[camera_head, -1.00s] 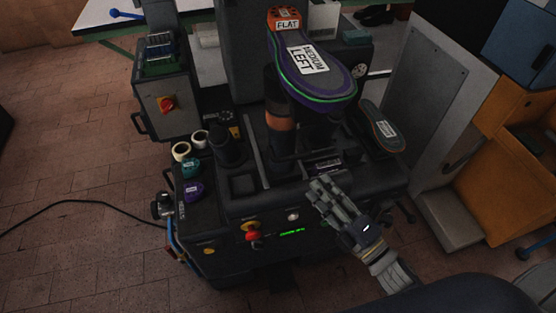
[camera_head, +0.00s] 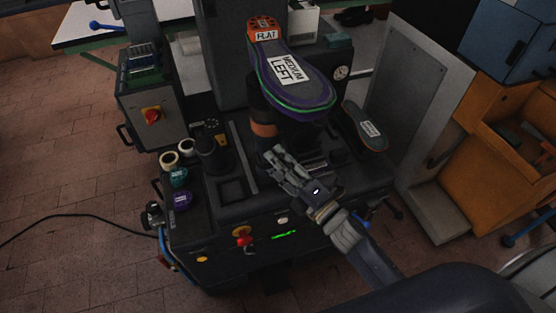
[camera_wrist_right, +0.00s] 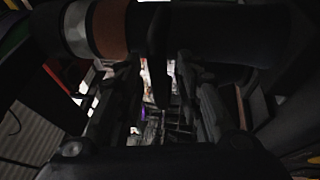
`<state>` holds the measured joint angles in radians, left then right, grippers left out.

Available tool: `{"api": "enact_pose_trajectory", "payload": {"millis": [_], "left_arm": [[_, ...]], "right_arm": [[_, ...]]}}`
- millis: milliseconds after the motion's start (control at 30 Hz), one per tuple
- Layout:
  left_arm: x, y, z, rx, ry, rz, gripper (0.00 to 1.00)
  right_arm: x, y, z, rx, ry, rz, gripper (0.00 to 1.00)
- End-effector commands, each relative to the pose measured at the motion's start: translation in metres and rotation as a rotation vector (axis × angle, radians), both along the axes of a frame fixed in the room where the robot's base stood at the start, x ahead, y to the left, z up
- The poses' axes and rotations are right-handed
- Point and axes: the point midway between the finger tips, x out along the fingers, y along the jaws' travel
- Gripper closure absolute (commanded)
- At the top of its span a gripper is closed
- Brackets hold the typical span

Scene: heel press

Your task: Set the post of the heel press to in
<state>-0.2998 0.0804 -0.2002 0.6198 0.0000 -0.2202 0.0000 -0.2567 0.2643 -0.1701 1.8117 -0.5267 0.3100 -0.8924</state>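The heel press (camera_head: 230,215) stands in front of me. Its post is a dark upright column with a copper-brown band (camera_head: 264,130), under a large sole marked MEDIUM LEFT (camera_head: 290,75). In the right wrist view the banded column (camera_wrist_right: 110,28) crosses the top of the picture, close to the fingers. My right gripper (camera_head: 272,157) is over the front of the press, just in front of the column's lower part. Its fingers stand apart in the wrist view (camera_wrist_right: 160,100), with a dark bar between or behind them; contact cannot be told. My left gripper is out of view.
A smaller sole (camera_head: 367,132) sits at the press's right side. Small rolls and pots (camera_head: 178,176) line its left edge. A red knob (camera_head: 242,238) is on the front panel.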

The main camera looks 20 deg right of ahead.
Motion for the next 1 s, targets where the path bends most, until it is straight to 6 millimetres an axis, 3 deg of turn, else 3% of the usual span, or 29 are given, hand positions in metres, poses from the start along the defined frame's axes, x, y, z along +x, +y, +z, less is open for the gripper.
{"api": "enact_pose_trajectory", "payload": {"millis": [267,400,433,767,1000], "left_arm": [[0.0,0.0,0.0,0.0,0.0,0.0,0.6],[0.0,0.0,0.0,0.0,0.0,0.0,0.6],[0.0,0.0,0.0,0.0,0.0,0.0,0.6],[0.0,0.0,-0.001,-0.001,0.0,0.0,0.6],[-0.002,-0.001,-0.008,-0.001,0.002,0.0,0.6]], "right_arm": [[0.001,0.001,0.0,0.0,0.0,0.0,0.67],[0.001,0.0,0.0,0.0,0.0,0.0,0.96],[0.001,0.0,0.0,0.0,0.0,0.0,1.0],[0.006,0.001,0.0,0.0,-0.001,0.0,1.0],[0.038,0.001,0.001,-0.002,-0.005,-0.001,1.0]]}}
